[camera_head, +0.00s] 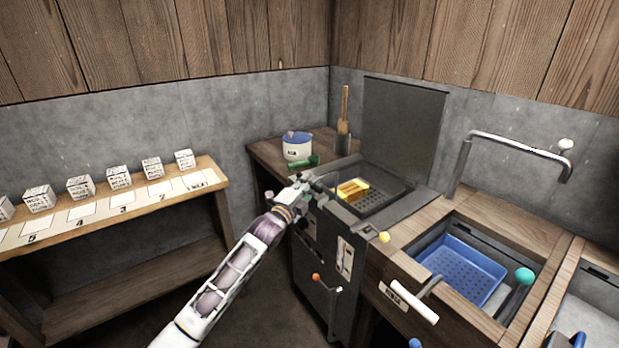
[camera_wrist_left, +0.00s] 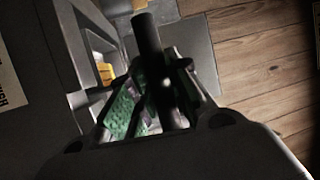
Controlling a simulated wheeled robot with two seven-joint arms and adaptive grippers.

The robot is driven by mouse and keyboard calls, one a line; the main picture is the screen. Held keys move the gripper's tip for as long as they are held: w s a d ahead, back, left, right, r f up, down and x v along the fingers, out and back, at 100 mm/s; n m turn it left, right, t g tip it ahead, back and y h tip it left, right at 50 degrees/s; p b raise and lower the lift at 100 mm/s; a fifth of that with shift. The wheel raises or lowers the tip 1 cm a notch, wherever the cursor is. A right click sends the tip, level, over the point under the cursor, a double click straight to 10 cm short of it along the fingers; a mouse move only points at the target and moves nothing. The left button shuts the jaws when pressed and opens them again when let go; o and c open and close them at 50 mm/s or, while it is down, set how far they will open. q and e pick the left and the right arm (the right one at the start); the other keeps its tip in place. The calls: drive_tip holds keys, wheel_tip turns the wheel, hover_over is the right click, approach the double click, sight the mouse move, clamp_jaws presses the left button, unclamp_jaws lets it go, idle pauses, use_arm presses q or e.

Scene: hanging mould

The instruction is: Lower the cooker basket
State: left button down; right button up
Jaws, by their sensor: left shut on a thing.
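The cooker (camera_head: 330,262) is a dark cabinet with an open top in the middle of the head view. Its dark perforated basket (camera_head: 376,201) shows in the opening, with a yellow block (camera_head: 352,189) in it. The block also shows in the left wrist view (camera_wrist_left: 106,72). My left gripper (camera_head: 305,184) is at the cooker's left top edge. In the left wrist view its fingers (camera_wrist_left: 172,100) are shut on a dark round bar (camera_wrist_left: 151,45). I cannot tell how the bar joins the basket. My right gripper is not in view.
A raised dark panel (camera_head: 402,130) stands behind the cooker. A sink with a blue tray (camera_head: 462,270) is right; a shelf with cubes (camera_head: 120,178) is left.

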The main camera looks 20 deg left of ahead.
use_arm(q)
drive_tip(key=shift+f+b, duration=1.9)
drive_tip(key=shift+f, duration=3.9)
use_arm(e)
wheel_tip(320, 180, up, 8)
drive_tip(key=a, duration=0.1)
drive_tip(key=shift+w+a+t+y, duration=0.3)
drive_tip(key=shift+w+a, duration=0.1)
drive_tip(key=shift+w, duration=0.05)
use_arm(q)
drive_tip(key=shift+f, duration=0.1)
drive_tip(key=c, duration=1.3)
unclamp_jaws()
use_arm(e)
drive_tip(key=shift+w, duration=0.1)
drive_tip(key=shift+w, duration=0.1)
use_arm(q)
drive_tip(key=shift+s, duration=0.2)
drive_tip(key=shift+v, duration=5.8)
